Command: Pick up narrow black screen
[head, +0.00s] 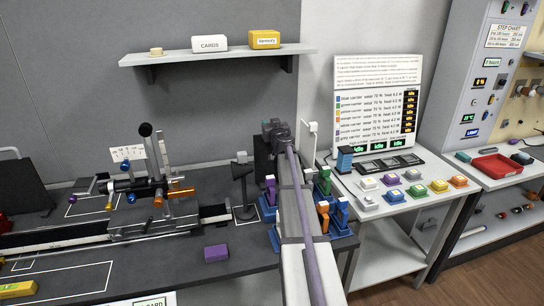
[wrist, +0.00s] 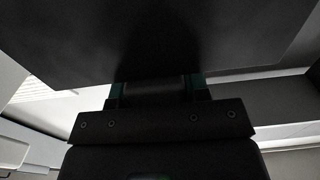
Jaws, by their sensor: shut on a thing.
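The narrow black screen (wrist: 150,40) is a flat dark panel that fills the upper part of the wrist view. My gripper (wrist: 157,88) is shut on its near edge, with the teal-edged fingers on either side of a dark stem. In the head view a dark upright panel (head: 262,158), which looks like the same screen, shows just left of my arm under the wrist. My arm hides the fingertips there, and I cannot tell whether the screen's lower edge touches the bench.
A small black stand (head: 243,185) is close on the left. Blue holders with coloured pieces (head: 341,213) stand right of my arm, and a purple block (head: 216,253) lies in front. A shelf (head: 215,54) hangs above; a lettered panel (head: 376,100) stands at right.

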